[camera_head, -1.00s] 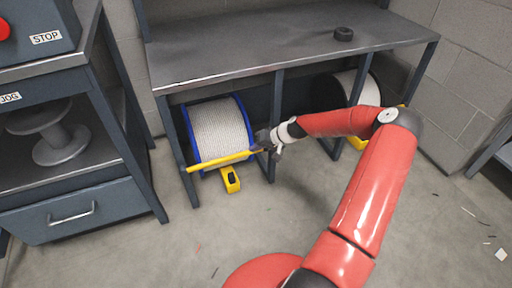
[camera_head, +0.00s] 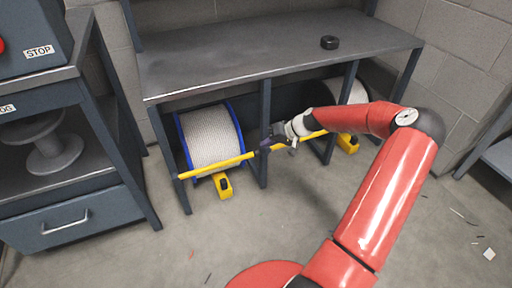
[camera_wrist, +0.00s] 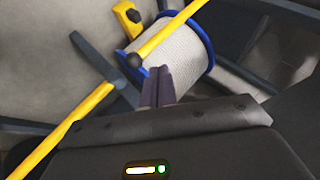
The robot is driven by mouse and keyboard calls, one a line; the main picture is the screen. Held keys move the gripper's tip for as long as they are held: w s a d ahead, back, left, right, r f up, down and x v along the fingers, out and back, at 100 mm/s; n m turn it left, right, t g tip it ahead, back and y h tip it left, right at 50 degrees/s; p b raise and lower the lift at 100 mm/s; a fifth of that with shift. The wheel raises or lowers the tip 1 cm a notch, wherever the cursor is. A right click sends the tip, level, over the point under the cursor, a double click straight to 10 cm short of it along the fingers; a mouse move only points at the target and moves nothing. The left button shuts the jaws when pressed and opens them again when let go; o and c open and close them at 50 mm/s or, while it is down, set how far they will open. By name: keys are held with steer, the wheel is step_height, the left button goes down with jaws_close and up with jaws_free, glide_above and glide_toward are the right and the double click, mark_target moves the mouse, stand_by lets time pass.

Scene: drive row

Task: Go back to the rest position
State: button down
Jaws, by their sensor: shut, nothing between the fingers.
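My gripper (camera_head: 264,147) is at the end of my red arm, in front of the workbench by the post between the bays. In the wrist view its two dark fingers (camera_wrist: 157,86) are together with nothing between them. The fingertips lie close to a yellow bar in the picture; I cannot tell whether they touch it.
A yellow bar (camera_head: 217,166) runs across the front of a blue-rimmed spool (camera_head: 210,138); the spool also shows in the wrist view (camera_wrist: 180,50). A second spool (camera_head: 346,92) sits under the bench (camera_head: 240,62). A black ring (camera_head: 329,42) lies on top.

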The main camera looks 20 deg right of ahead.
steer(key=s+a+r+n+g+h, duration=0.35)
steer(key=s+a+r+h, duration=0.35)
steer(key=s+a+r, duration=0.8)
steer(key=s+a+r+t, duration=0.1)
steer(key=s+r, duration=0.4)
steer(key=s, duration=0.3)
steer(key=s+a+r+m+t, duration=0.1)
steer(key=s+r+t, duration=0.1)
steer(key=s+r, duration=0.4)
steer(key=s, duration=0.3)
steer(key=shift+s+a+r+p, duration=0.15)
steer(key=shift+a+r+p, duration=0.1)
steer(key=shift+p, duration=0.1)
steer(key=shift+m, duration=0.25)
